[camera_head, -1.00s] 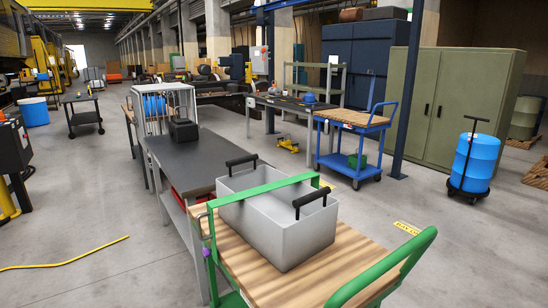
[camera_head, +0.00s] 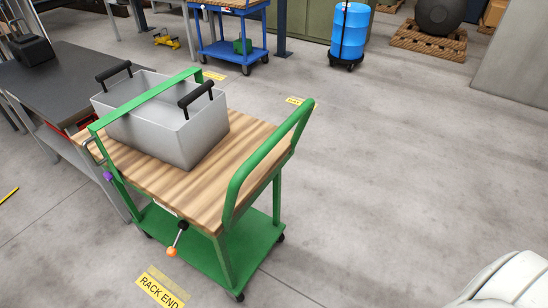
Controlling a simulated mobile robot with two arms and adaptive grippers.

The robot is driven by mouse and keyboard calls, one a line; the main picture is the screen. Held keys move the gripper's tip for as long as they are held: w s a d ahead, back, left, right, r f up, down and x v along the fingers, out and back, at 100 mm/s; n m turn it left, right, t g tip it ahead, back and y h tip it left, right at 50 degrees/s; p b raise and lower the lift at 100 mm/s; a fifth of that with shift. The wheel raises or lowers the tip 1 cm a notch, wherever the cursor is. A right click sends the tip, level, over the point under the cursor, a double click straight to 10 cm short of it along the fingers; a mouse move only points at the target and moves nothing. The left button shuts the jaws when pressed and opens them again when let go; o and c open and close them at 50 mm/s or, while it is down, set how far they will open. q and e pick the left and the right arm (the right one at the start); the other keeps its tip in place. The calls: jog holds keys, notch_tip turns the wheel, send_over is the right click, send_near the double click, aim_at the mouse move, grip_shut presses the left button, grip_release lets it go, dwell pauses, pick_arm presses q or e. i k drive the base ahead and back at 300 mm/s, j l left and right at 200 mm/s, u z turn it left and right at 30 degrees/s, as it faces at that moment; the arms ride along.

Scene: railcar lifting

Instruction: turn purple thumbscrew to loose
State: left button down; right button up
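The purple thumbscrew (camera_head: 108,176) is a small purple knob on the left end of the green cart (camera_head: 247,250), just below the wooden top near the green bar and a grey metal loop (camera_head: 88,150). It is too small to tell how far it is turned. Neither of my grippers shows, so nothing of mine is seen near the thumbscrew.
A dark-topped workbench (camera_head: 72,78) stands against the cart's left end. A lever with an orange knob (camera_head: 172,251) sticks out of the cart's front. Yellow "RACK END" tape (camera_head: 162,288) marks the floor. A blue barrel (camera_head: 349,32) stands behind; the floor to the right is largely clear.

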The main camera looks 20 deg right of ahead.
aim_at(108, 176)
jog(key=i+j+z, duration=0.1)
jog(key=j+z, duration=0.75)
jog(key=z, duration=0.15)
